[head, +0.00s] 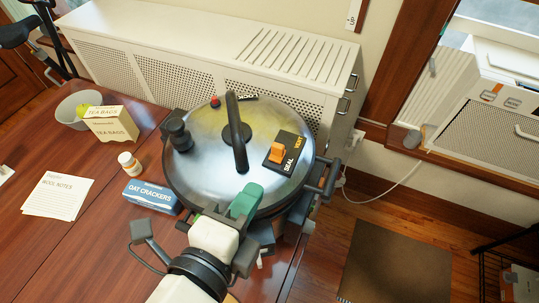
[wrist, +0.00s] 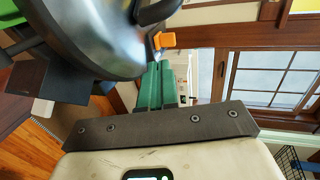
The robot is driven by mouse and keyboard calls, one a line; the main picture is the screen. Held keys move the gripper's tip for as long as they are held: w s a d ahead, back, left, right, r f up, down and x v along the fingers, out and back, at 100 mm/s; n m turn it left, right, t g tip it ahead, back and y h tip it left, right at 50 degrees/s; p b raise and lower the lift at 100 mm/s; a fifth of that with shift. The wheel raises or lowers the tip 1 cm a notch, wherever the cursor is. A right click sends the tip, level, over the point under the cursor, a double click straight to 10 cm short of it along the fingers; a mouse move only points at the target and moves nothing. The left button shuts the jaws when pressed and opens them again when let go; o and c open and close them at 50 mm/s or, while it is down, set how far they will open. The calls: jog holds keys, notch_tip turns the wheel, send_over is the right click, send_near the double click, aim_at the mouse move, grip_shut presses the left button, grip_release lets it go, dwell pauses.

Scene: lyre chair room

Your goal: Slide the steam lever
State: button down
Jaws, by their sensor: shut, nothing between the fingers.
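The steam lever (head: 277,153) is an orange knob on a black plate (head: 292,148) on the right side of the metal cooker lid (head: 205,150). The plate reads SEAL at the near end and VENT at the far end; the lever sits at its left edge, and I cannot tell its exact setting. My gripper (head: 250,192) has green fingers, shut and empty, at the near rim of the lid, short of the lever and apart from it. In the wrist view the orange lever (wrist: 165,40) shows just beyond the green fingertips (wrist: 156,68).
A black handle (head: 238,135) arches over the lid, left of the lever. A black knob (head: 178,134) stands at the lid's left. An oat crackers box (head: 151,196), a pill bottle (head: 129,162) and a tea bags box (head: 110,124) stand on the table. A white cabinet is behind.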

aim_at(278, 148)
jog(key=p+x, duration=0.1)
jog(key=x, duration=0.1)
jog(key=p+x, duration=0.1)
jog(key=x, duration=0.2)
jog(key=r+x, duration=0.1)
jog(key=x, duration=0.1)
jog(key=shift+w+d+f+p, duration=0.1)
jog(key=shift+w+d+p, duration=0.05)
jog(key=shift+w+p, duration=0.3)
jog(key=b+x, duration=0.3)
jog(key=shift+w+r, duration=0.15)
jog(key=shift+r, duration=0.1)
jog(key=shift+w+d+r, duration=0.25)
jog(key=shift+w, duration=0.15)
jog(key=shift+b, duration=0.3)
